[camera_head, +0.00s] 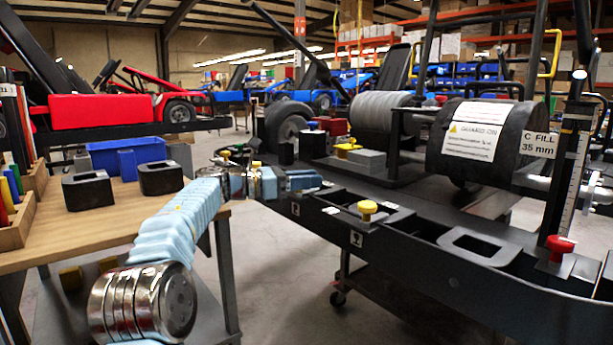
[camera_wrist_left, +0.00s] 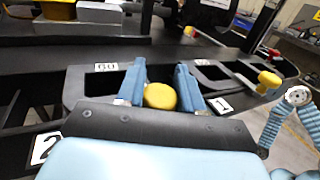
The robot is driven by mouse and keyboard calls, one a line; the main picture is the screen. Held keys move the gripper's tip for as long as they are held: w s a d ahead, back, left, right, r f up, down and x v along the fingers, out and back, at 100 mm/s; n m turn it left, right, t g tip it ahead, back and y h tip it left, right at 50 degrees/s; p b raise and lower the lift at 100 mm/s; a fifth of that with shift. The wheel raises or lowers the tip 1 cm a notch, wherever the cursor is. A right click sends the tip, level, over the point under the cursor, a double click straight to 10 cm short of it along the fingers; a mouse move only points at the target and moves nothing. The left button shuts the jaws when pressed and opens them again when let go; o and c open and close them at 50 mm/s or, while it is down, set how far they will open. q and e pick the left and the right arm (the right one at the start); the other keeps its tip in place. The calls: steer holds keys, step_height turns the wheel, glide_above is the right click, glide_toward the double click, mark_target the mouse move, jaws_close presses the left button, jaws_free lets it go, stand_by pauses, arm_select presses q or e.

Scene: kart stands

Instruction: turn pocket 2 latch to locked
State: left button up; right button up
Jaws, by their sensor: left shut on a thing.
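My left gripper (camera_head: 303,181) reaches in from the left over the black rail of the stand (camera_head: 440,235). In the left wrist view, its two blue fingers (camera_wrist_left: 160,84) are shut on a round yellow knob (camera_wrist_left: 160,96), one on each side. The gripper hides this knob in the head view. Its lock position cannot be read. Another yellow knob (camera_head: 367,207) stands free further right; it also shows in the left wrist view (camera_wrist_left: 268,80). My right gripper is out of view.
A red knob (camera_head: 560,245) stands at the rail's right end. Large dark and grey rollers (camera_head: 482,140) are behind the rail. A wooden table (camera_head: 115,215) at left carries black blocks (camera_head: 88,190) and a blue bin (camera_head: 125,150). Open floor lies between table and stand.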

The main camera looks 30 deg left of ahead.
arm_select(q)
steer(key=shift+r, duration=0.2)
steer(key=o, duration=1)
steer(key=shift+f, duration=0.1)
steer(key=v, duration=1.3)
steer(key=shift+s+a+b, duration=0.3)
steer(key=shift+b, duration=0.05)
